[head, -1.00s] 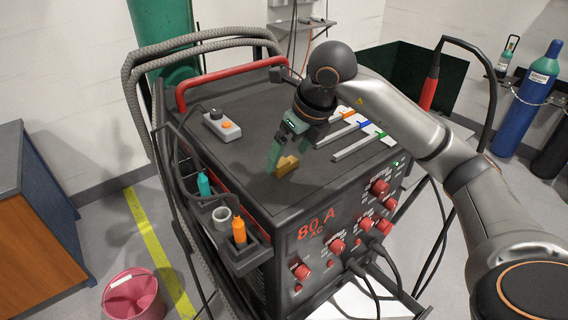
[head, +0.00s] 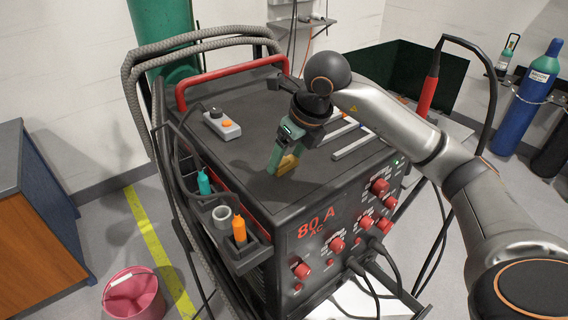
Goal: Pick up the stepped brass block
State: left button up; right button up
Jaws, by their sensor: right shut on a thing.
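The stepped brass block (head: 289,164) is at the front part of the dark top of the machine. My right gripper (head: 280,161) comes down over it from above, its green fingers shut on the block. The fingers hide part of the block's left and upper side. I cannot tell whether the block still touches the top. My left gripper is not in view.
A grey control box (head: 221,124) with an orange button lies left on the machine top (head: 245,165). Pale metal bars (head: 352,143) lie right of the gripper, partly behind my arm. A red handle (head: 235,76) spans the back. A side tray (head: 243,256) holds bottles.

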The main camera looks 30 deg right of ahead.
jog(key=c, duration=0.4)
jog(key=shift+r, duration=0.1)
